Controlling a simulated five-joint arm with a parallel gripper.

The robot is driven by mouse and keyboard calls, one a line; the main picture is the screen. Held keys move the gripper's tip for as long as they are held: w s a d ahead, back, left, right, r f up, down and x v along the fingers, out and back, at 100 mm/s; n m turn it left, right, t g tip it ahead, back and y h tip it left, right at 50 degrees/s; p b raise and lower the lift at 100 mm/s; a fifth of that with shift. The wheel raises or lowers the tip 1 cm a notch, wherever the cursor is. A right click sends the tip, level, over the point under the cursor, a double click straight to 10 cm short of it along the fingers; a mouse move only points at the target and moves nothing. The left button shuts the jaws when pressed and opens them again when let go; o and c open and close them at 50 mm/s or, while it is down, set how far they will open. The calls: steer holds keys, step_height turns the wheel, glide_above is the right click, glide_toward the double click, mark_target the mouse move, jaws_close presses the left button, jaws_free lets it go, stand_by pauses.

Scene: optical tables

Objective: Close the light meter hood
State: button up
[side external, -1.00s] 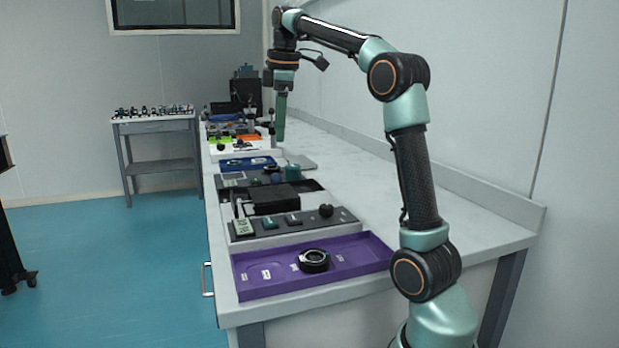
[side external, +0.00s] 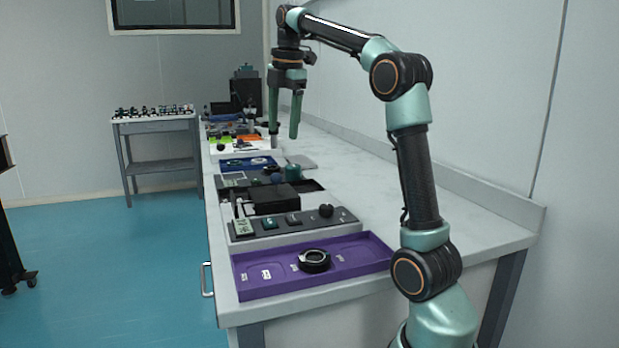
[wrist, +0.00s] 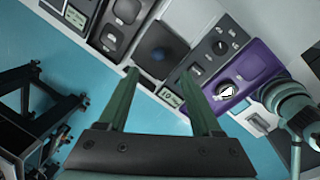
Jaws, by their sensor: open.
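My gripper (side external: 284,134) is open and empty, pointing down high above the bench in the side view. In the wrist view its two fingers (wrist: 160,72) are well apart, with nothing between them. A black box-like part (side external: 275,200) sits on a pale base behind a grey control panel (side external: 308,221); it seems to belong to the light meter. In the wrist view it shows as a dark square (wrist: 160,48) beyond the fingertips. I cannot tell the hood apart from it clearly. A thin upright piece (side external: 236,204) stands at its left. The gripper touches none of these.
A purple tray (side external: 353,247) with a black ring (side external: 314,261) lies at the bench's near end. A blue tray (side external: 232,166) and other instruments stand farther back. The white bench top (side external: 400,210) is clear on the right.

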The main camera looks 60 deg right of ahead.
mark_target(277, 174)
steer(key=f, duration=0.4)
steer(key=w+f, duration=0.1)
steer(key=f, duration=0.3)
steer(key=w+f, duration=0.1)
steer(key=f, duration=0.3)
steer(key=shift+w+d, duration=0.15)
steer(key=shift+d, duration=0.05)
jaws_close()
steer(key=shift+r, duration=0.1)
stand_by(1.0)
